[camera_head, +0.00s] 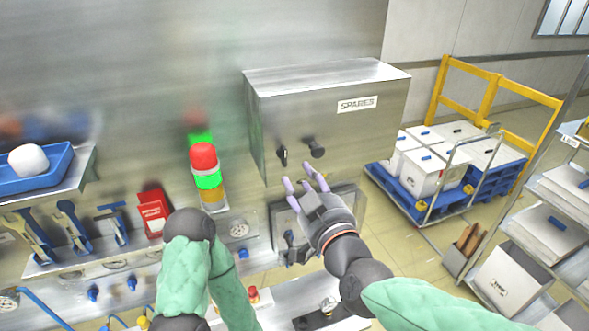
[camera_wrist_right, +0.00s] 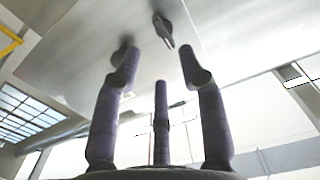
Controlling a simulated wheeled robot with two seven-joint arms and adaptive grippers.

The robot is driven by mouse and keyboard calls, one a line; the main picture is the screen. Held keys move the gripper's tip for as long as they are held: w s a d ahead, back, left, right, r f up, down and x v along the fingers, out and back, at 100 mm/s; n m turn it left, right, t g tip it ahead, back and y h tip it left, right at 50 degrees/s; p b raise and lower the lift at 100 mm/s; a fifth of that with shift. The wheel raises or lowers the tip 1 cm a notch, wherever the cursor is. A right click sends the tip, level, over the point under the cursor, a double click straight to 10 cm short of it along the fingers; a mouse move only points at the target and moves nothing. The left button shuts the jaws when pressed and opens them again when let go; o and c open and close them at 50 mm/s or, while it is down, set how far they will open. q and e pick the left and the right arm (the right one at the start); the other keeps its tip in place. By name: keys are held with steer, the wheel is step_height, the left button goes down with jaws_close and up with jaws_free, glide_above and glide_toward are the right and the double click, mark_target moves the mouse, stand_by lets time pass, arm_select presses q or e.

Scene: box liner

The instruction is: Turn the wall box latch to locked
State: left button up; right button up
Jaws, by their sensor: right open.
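The wall box (camera_head: 330,115) is a grey metal cabinet labelled SPARES. On its front are a small dark latch (camera_head: 282,157) at the left and a round dark knob (camera_head: 314,147) to its right. My right gripper (camera_head: 305,181) has purple fingers, spread open and empty, just below and in front of the latch and knob. In the right wrist view, the latch (camera_wrist_right: 165,32) shows between the upper fingers, with its handle pointing down; I cannot tell that it is touched. The knob (camera_wrist_right: 125,48) is near the left finger. My left arm shows, its gripper does not.
A red-green stack light (camera_head: 205,165) stands left of the box. A bench with tools and a blue tray (camera_head: 55,170) is at the left. A blue cart (camera_head: 400,190) with white boxes and a shelf rack (camera_head: 545,235) stand at the right.

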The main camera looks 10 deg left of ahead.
steer(key=shift+v, duration=1.85)
steer(key=shift+w+f, duration=0.1)
